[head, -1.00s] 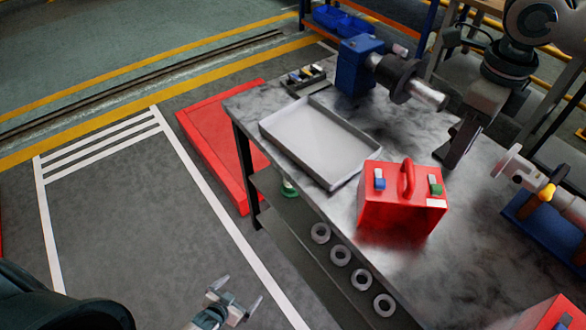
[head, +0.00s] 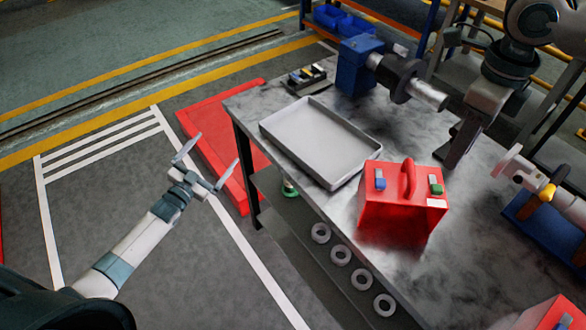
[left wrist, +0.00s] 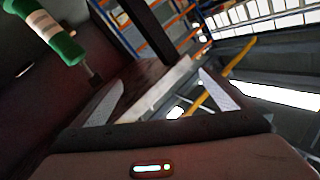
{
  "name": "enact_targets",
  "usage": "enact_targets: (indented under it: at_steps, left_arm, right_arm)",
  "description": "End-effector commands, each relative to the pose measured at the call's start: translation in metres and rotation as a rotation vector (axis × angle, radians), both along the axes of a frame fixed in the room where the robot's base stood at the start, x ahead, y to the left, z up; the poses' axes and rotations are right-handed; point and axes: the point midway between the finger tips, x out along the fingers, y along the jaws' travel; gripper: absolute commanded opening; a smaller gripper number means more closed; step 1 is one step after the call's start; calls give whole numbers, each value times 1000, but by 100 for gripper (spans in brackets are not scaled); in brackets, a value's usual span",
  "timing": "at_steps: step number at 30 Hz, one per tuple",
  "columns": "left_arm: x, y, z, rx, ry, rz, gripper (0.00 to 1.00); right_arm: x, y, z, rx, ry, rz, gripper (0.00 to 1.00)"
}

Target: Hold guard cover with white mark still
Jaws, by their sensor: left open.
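A red guard cover (head: 385,208) with a top handle and a small white mark (head: 437,203) stands upright on the table. It carries a blue and a green fitting on top. My left gripper (head: 208,161) is open and empty, over the floor left of the table, well apart from the cover. Its two spread fingers also show in the left wrist view (left wrist: 162,95), with nothing between them. The cover is not recognisable in that view. A second red object (head: 548,316) is cut off at the lower right. I do not see my right gripper.
A grey tray (head: 327,178) lies on the dark table (head: 462,225), left of the cover. A blue machine with a shaft (head: 360,66) stands behind it. A grey jointed arm (head: 490,90) hangs over the right side. Several rings (head: 340,256) sit along the lower shelf.

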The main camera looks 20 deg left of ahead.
Motion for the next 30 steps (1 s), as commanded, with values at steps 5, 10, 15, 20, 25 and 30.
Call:
enact_targets:
  at_steps: [5, 10, 15, 20, 25, 30]
  left_arm:
    - [17, -16, 88, 186, -204, -88, 100]
    - [11, -69, 153, 509, -447, -193, 100]
    - [-14, -137, 194, 899, -747, -287, 100]
    - [-50, -201, 210, 1266, -1076, -345, 100]
    - [-90, -253, 205, 1595, -1431, -359, 100]
    - [-119, -284, 192, 1811, -1721, -345, 100]
  right_arm:
    - [0, 0, 0, 0, 0, 0, 31]
    - [0, 0, 0, 0, 0, 0, 31]
    - [0, 0, 0, 0, 0, 0, 31]
    - [0, 0, 0, 0, 0, 0, 31]
    - [0, 0, 0, 0, 0, 0, 31]
    - [0, 0, 0, 0, 0, 0, 31]
